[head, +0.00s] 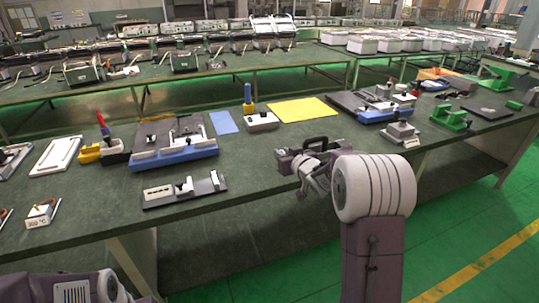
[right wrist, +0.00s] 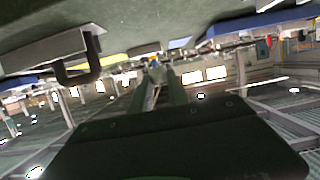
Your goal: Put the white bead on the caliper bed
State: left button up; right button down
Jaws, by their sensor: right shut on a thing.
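My right gripper (head: 303,170) is over the front part of the green bench, right of the caliper bed. In the right wrist view its two fingers (right wrist: 155,68) are shut on a small pale thing at their tips, which I take as the white bead; it is too small and blurred to make out well. In the head view the bead is not visible. The caliper bed (head: 184,199), a dark plate with pale blocks on it, lies near the bench's front edge, apart from the gripper. Only part of my left arm shows at bottom left; its gripper does not show.
A grey box with a black handle (head: 318,142) stands right behind my right gripper, and its handle (right wrist: 78,70) shows in the right wrist view. A blue-based fixture (head: 176,157) stands behind the caliper bed. A yellow mat (head: 303,109) lies farther back.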

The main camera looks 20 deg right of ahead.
jog(key=shift+s+d+r, duration=0.15)
jog(key=shift+s+d, duration=0.05)
jog(key=shift+d, duration=0.1)
